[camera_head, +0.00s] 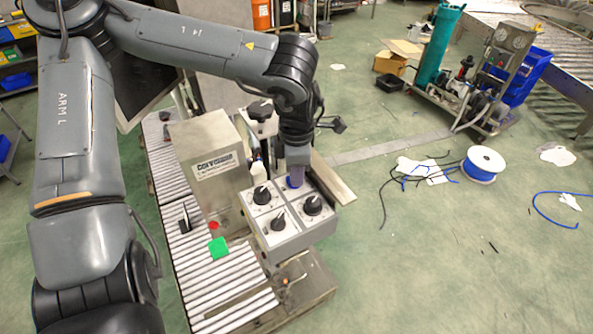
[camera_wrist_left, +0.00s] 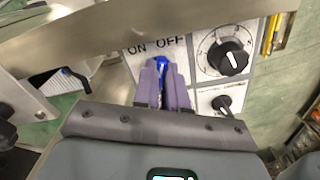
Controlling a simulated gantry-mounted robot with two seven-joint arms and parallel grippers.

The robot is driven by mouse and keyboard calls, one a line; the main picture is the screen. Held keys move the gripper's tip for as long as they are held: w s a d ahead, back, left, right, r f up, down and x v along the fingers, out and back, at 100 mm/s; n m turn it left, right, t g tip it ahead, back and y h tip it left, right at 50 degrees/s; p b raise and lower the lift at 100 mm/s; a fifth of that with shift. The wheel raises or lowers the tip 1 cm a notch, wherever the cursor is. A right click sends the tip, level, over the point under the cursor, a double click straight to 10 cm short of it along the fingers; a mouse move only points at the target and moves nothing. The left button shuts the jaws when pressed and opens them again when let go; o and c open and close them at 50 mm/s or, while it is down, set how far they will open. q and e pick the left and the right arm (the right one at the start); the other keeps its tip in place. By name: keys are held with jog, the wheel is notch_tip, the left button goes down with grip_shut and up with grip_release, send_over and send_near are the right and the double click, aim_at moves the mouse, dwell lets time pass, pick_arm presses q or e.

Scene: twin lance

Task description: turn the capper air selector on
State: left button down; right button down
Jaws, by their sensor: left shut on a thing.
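The grey control box (camera_head: 285,240) stands on the capper machine and carries several selectors on its sloped face. My left gripper (camera_head: 295,182) reaches down to the box's back corner. In the left wrist view its two purple fingers (camera_wrist_left: 166,84) are shut on a blue selector handle (camera_wrist_left: 161,66), just below a white plate (camera_wrist_left: 155,48) marked ON and OFF. The fingers hide most of the handle, so I cannot tell which word it points to. My right gripper is not in view.
Black knobs (camera_head: 262,195) sit beside the gripper on the same face; one large black knob (camera_wrist_left: 228,57) is close by. A metal bar (camera_wrist_left: 200,15) crosses the wrist view.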

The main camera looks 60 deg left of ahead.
pick_arm(q)
jog(key=n+p, duration=0.1)
jog(key=n, duration=0.4)
jog(key=shift+a, duration=0.1)
jog(key=n, duration=0.3)
jog(key=shift+a+n, duration=0.1)
jog(key=shift+n, duration=1.3)
jog(key=c, duration=1.2)
grip_release()
jog(key=shift+r, duration=0.15)
notch_tip(320, 180, up, 11)
jog(key=shift+f+p, duration=0.2)
jog(key=shift+p, duration=0.5)
